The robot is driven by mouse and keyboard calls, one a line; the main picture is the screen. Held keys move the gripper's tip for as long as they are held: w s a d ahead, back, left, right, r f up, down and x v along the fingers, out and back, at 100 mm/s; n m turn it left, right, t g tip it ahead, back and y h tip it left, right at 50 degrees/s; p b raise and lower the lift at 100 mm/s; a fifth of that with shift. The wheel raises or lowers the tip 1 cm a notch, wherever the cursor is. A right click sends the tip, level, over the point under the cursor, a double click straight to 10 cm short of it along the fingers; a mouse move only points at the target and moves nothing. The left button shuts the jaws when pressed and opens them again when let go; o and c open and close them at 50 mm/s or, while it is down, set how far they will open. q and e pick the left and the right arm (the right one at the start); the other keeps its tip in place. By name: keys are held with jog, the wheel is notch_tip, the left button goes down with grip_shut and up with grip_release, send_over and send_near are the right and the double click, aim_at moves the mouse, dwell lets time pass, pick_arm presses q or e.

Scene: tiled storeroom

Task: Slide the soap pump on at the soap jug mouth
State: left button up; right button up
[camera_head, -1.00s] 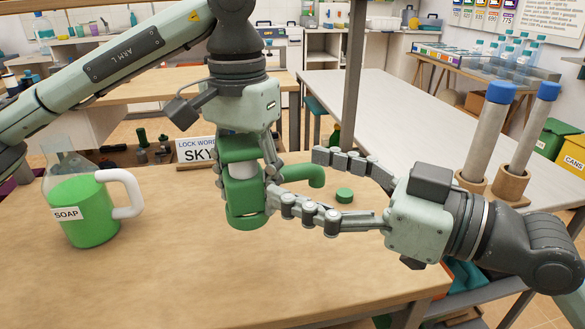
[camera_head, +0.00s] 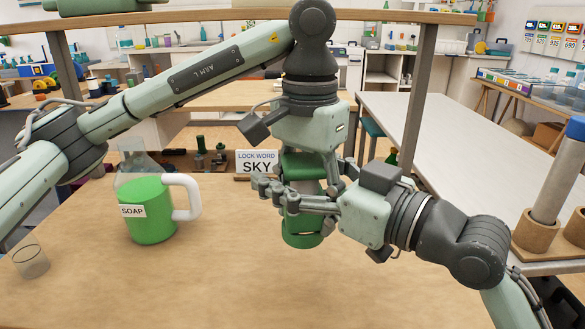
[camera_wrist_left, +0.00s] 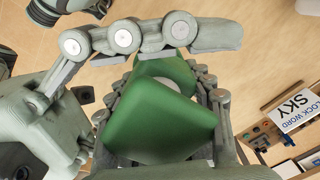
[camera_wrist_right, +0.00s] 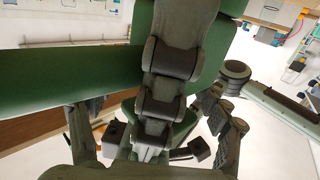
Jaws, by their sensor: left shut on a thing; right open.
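The soap jug (camera_head: 146,222) stands upright on the wooden table, left of both grippers. It has green lower walls, a white handle and a clear, tapering top (camera_head: 131,163). My left gripper (camera_head: 305,205) points down and is shut on the green soap pump (camera_head: 302,236), which also fills the middle of the left wrist view (camera_wrist_left: 160,115). My right gripper (camera_head: 275,192) is open, its fingers crossing in front of the pump and hiding much of it and the left fingertips. The green pump is very close in the right wrist view (camera_wrist_right: 60,82). I cannot tell whether the right fingers touch it.
An empty clear glass (camera_head: 31,262) stands at the table's left edge. A white sign reading LOCK WORD SKY (camera_head: 257,163) is behind my grippers. The table front is bare.

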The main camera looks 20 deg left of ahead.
jog(key=shift+w+d, duration=0.1)
jog(key=c, duration=1.4)
pick_arm(q)
jog(key=o, duration=1.3)
pick_arm(e)
jog(key=shift+c, duration=0.9)
pick_arm(q)
jog(key=shift+o, duration=0.2)
